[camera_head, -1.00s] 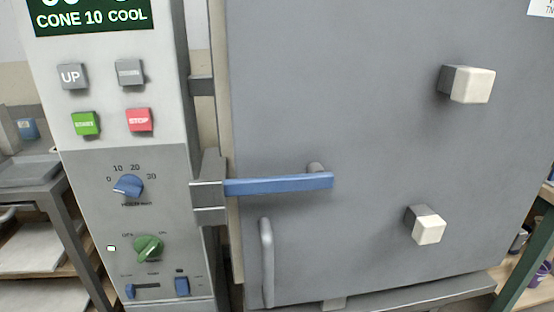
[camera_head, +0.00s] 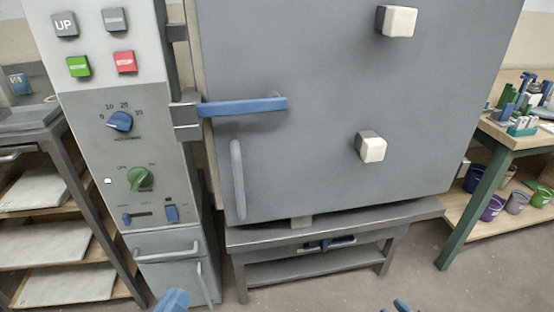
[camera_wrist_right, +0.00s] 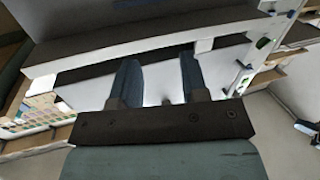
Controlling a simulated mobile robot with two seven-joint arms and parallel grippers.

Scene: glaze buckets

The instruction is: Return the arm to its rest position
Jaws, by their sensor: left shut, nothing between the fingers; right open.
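My left gripper (camera_head: 173,300) shows as a blue tip at the bottom edge of the head view, in front of the cabinet below the control panel. It is shut with nothing held, and the rest of its arm is out of frame. A small dark blue tip of my right gripper (camera_head: 402,306) just shows at the bottom edge, over the floor right of the kiln stand. In the right wrist view my right gripper (camera_wrist_right: 158,78) has its two dark fingers apart, with nothing between them.
The grey kiln (camera_head: 300,165), with a blue door handle (camera_head: 245,106), stands on a metal stand (camera_head: 270,236). The control panel (camera_head: 95,105) and a shelf rack (camera_head: 60,205) are left. A green-legged bench (camera_head: 480,190) with several buckets is right. Floor (camera_head: 410,275) between is clear.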

